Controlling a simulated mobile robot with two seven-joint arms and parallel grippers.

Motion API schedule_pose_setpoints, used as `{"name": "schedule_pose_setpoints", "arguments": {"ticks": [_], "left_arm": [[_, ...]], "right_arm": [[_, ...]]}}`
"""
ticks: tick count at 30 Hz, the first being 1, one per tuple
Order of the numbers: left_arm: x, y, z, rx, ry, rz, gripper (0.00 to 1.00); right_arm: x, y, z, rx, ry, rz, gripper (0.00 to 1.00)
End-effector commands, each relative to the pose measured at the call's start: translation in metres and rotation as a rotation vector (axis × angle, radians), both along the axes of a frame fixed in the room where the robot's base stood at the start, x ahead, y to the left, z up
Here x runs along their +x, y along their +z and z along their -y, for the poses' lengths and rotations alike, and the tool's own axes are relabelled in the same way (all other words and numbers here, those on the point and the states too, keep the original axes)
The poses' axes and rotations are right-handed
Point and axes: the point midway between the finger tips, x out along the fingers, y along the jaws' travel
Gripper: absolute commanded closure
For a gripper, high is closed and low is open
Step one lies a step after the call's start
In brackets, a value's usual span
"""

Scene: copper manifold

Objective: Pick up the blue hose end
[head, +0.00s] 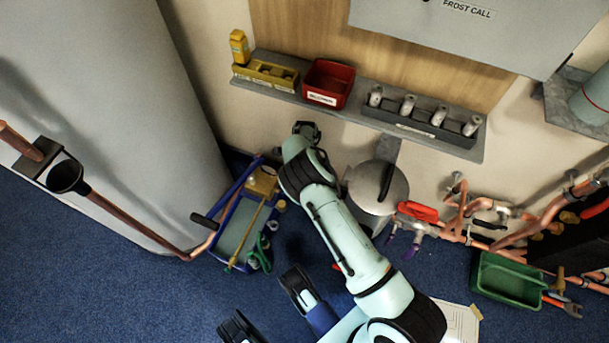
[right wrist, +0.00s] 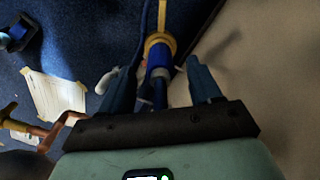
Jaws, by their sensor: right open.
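In the right wrist view, the blue hose end (right wrist: 158,62) stands between the fingers of my right gripper (right wrist: 161,88), below a yellow ring-shaped part. The fingers are apart, with a gap visible on the hose's right side; contact on the left cannot be told. In the head view, my right gripper (head: 306,130) is at the far end of the arm, just below the wall shelf. The hose end cannot be made out there, as the arm hides that area.
The shelf (head: 355,123) carries a red bin (head: 328,82), a yellow holder (head: 266,72) and several grey cylinders. A blue-framed tray (head: 237,228) lies left of my arm. Copper pipes and a green bin (head: 506,279) are at right. A large grey cylinder fills the left.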

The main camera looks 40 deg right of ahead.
Motion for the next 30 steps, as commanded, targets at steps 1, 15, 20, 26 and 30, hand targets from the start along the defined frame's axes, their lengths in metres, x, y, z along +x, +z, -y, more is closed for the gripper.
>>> {"name": "schedule_pose_setpoints", "arguments": {"ticks": [1, 15, 20, 26, 30], "left_arm": [[-0.005, -0.004, 0.000, -0.001, 0.002, -0.016, 0.55], [-0.012, -0.005, -0.001, -0.003, 0.004, -0.039, 0.55], [-0.012, -0.005, -0.001, -0.003, 0.004, -0.039, 0.55], [-0.011, -0.004, -0.001, -0.002, 0.004, -0.036, 0.55], [-0.005, -0.001, 0.000, -0.001, 0.001, -0.016, 0.55]], "right_arm": [[0.000, -0.010, 0.000, -0.001, 0.001, -0.002, 0.37], [0.000, -0.019, 0.000, 0.000, 0.001, 0.001, 0.89], [0.000, -0.019, 0.000, -0.001, 0.001, 0.002, 1.00], [0.001, -0.017, 0.000, -0.001, 0.001, 0.002, 1.00], [0.001, -0.008, 0.000, 0.000, 0.001, 0.003, 1.00]]}}
